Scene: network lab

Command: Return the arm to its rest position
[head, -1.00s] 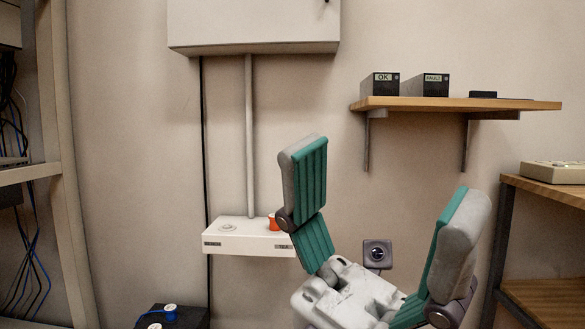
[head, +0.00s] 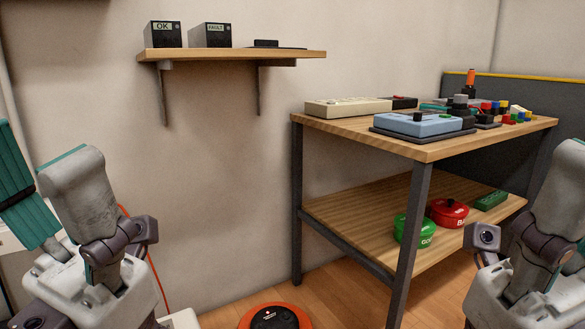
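My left gripper (head: 42,165) is at the lower left of the head view. Its teal-padded fingers stand up and spread apart, with nothing seen between them. My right gripper (head: 572,165) is at the right edge. One of its grey fingers shows, with a bit of teal behind it; the rest is cut off by the frame, so its opening is unclear. Both grippers are in front of the wall and table, and neither is seen holding anything.
A two-tier wooden table (head: 340,126) carries a blue device (head: 417,123), a beige device (head: 348,107) and several small parts. Green (head: 412,229) and red (head: 449,212) round containers sit below. A wall shelf (head: 235,56) holds black boxes. An orange-rimmed disc (head: 275,318) lies on the floor.

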